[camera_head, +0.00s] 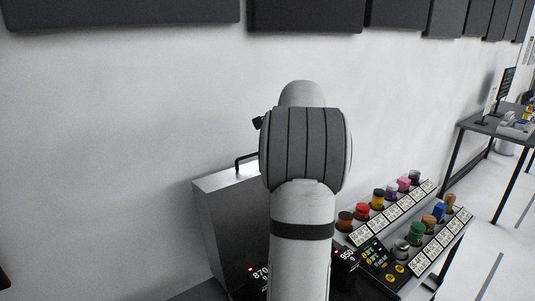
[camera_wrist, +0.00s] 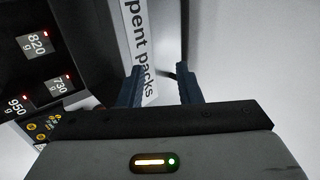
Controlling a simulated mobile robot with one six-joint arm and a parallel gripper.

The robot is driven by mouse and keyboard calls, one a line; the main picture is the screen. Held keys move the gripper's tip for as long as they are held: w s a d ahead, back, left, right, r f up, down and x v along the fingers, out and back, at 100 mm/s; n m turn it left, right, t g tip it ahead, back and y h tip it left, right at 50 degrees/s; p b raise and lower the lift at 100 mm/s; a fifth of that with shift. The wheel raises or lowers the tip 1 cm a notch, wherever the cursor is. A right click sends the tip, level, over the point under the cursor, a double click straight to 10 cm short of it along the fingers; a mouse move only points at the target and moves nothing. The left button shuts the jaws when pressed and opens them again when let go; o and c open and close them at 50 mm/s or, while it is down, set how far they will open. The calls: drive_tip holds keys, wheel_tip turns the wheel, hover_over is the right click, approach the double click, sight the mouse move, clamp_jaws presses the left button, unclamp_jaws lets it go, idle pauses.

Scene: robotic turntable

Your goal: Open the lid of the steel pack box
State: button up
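The steel pack box (camera_head: 228,222) stands against the wall, left of my arm in the head view. Its flat lid (camera_head: 218,181) looks shut and carries a black handle (camera_head: 245,160); my arm hides the box's right part. In the wrist view my gripper (camera_wrist: 160,72) is open, with two dark blue fingers apart. A dark bar that looks like the handle (camera_wrist: 183,40) runs down near the right finger, partly between the fingertips. I cannot tell if they touch. A white label (camera_wrist: 140,45) reading "pent packs" lies by the left finger. The head view hides my gripper behind the arm.
Black panels with weight readouts (camera_wrist: 38,45) lie left in the wrist view. A wall (camera_head: 120,120) is close behind; dark panels hang above. A table (camera_head: 500,130) stands far right.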

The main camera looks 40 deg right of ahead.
drive_tip(key=shift+b+v, duration=0.4)
drive_tip(key=shift+v, duration=1.95)
drive_tip(key=shift+c, duration=0.4)
